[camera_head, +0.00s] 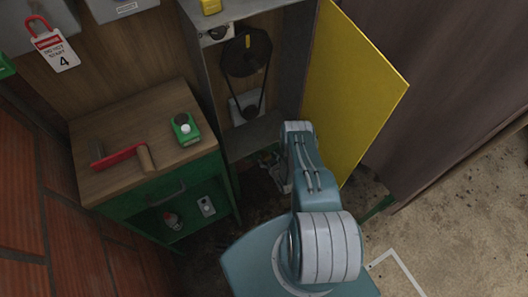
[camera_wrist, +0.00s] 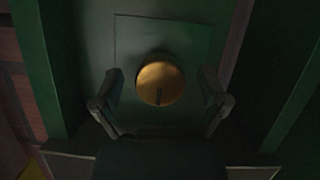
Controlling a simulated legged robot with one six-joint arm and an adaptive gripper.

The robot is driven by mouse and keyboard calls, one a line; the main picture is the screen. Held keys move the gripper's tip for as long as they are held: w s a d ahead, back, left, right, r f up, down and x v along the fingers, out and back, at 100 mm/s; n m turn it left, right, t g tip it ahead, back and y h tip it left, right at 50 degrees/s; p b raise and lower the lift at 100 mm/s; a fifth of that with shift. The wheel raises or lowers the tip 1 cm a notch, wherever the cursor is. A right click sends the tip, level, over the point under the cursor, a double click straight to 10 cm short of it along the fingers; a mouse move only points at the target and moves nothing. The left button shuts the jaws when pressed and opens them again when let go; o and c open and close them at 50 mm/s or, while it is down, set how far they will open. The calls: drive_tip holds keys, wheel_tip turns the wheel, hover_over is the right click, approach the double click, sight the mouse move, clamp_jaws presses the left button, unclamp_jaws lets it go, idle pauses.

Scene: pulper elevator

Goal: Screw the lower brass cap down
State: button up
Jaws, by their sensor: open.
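The round brass cap (camera_wrist: 160,84) sits in the middle of the wrist view, against a green panel (camera_wrist: 135,35). It has a small dark mark near its lower edge. My gripper (camera_wrist: 161,80) is open, with one finger to the left of the cap and one to the right. A gap shows between each finger and the cap, and I cannot tell how far the cap is in depth. In the head view the cap does not show, and my arm hides much of the space below the grey cabinet.
The grey cabinet (camera_head: 203,70) holds a belt and pulley (camera_head: 246,52); its yellow door (camera_head: 350,90) stands open at right. A green workbench (camera_head: 128,120) at left bears a red-handled tool (camera_head: 118,156) and a green device (camera_head: 185,128). Bare floor lies at right.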

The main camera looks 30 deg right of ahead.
drive_tip(key=c, duration=1.1)
drive_tip(key=shift+c, duration=0.2)
drive_tip(key=m+y, duration=0.2)
drive_tip(key=m, duration=0.1)
drive_tip(key=shift+w+d+m+y, duration=0.1)
drive_tip(key=shift+w+m+y, duration=0.05)
drive_tip(key=shift+m+y, duration=0.25)
drive_tip(key=m+y, duration=0.2)
drive_tip(key=m, duration=0.1)
drive_tip(key=shift+t, duration=0.3)
drive_tip(key=shift+m, duration=0.4)
